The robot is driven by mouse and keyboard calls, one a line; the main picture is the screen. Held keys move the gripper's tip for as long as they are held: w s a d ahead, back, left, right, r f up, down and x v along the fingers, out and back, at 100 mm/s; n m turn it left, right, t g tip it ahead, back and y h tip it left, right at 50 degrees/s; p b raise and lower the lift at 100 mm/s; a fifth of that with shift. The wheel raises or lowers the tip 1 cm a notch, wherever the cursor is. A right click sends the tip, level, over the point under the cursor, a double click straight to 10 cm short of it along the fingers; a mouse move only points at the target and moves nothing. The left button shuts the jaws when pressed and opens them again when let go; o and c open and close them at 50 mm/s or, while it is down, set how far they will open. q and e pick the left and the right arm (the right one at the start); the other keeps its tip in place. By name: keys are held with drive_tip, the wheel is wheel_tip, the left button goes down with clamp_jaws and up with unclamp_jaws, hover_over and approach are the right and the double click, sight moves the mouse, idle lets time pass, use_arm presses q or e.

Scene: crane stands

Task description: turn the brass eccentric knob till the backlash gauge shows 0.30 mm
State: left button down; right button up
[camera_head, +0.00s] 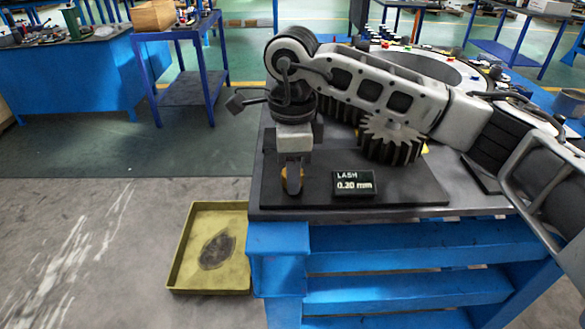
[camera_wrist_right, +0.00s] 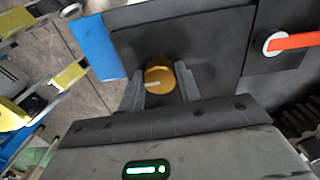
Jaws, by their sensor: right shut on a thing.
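The brass knob (camera_head: 291,183) is at the front left of the dark plate, mostly hidden by my right gripper (camera_head: 292,180). In the right wrist view the knob (camera_wrist_right: 160,77) is round, with a pale mark toward its lower left. The right gripper's fingers (camera_wrist_right: 162,88) are on either side of it, shut on it. The backlash gauge (camera_head: 354,184) is a small black display marked LASH. It seems to read 0.30 mm, but the first decimal is blurred. My left gripper is not in view.
A toothed steel gear (camera_head: 391,143) stands on the dark plate (camera_head: 415,188) under my right arm. A yellow tray (camera_head: 187,247) with a dark stain lies on the floor left of the blue bench (camera_head: 400,255). A red-orange handle (camera_wrist_right: 293,41) shows in the right wrist view.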

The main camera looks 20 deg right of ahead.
drive_tip(key=shift+r, duration=0.1)
drive_tip(key=o, duration=1)
drive_tip(key=shift+c, duration=0.2)
use_arm(q)
drive_tip(key=shift+p, duration=0.5)
use_arm(e)
wheel_tip(320, 180, up, 16)
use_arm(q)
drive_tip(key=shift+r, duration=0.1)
